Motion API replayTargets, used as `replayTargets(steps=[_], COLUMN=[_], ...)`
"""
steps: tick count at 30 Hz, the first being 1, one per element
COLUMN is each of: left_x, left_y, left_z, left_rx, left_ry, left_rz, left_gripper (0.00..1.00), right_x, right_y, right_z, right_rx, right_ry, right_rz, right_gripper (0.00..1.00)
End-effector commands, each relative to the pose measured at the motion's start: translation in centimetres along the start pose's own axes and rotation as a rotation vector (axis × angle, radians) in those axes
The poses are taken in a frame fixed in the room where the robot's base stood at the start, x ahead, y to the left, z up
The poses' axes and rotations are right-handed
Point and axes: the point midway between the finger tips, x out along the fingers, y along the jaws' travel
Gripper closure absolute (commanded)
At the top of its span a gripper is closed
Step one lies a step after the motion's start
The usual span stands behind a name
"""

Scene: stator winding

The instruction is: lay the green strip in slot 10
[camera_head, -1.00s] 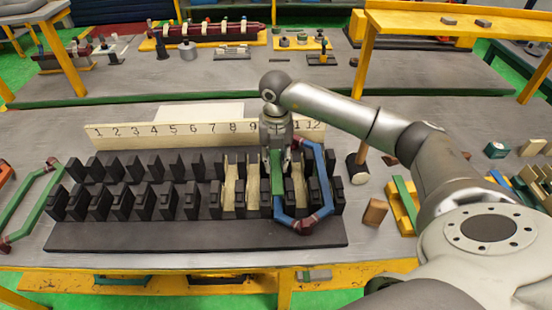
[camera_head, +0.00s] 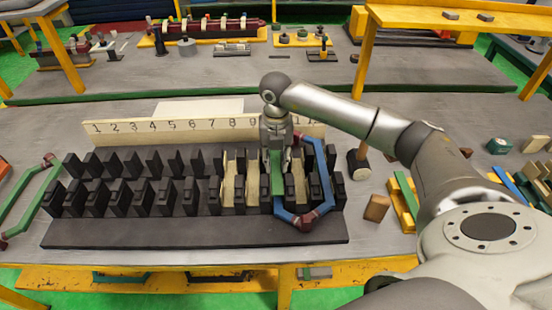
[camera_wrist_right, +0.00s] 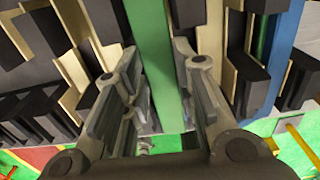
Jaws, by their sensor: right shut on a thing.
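The green strip (camera_head: 277,180) is held lengthwise, over or in a slot behind the hidden label 10, towards the right of the black slotted stator block (camera_head: 150,234). My right gripper (camera_head: 277,157) points down and is shut on the strip. In the right wrist view the strip (camera_wrist_right: 155,45) stands between the two fingers (camera_wrist_right: 158,95), among black teeth and cream liners. How deep it sits cannot be told. A blue coil with dark red ends (camera_head: 318,160) lies just right of the strip, and its near end passes in front. My left gripper is not in view.
A numbered board (camera_head: 160,130) stands behind the block; my arm hides labels near 10. Cream-lined slots (camera_head: 240,180) lie left of the strip. A green coil (camera_head: 30,205) lies at the far left. A wooden block (camera_head: 377,208) and a yellow holder (camera_head: 402,205) stand at right.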

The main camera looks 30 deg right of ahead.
Motion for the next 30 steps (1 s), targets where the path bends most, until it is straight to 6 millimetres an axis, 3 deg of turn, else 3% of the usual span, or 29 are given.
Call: replayTargets(steps=[30], left_x=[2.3], left_y=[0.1], left_z=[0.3], left_rx=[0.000], left_ry=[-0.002], left_rz=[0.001], left_gripper=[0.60], right_x=[3.1], right_y=[0.0], right_z=[0.0], right_rx=[0.000], right_ry=[0.000], right_rz=[0.001], right_gripper=[1.00])
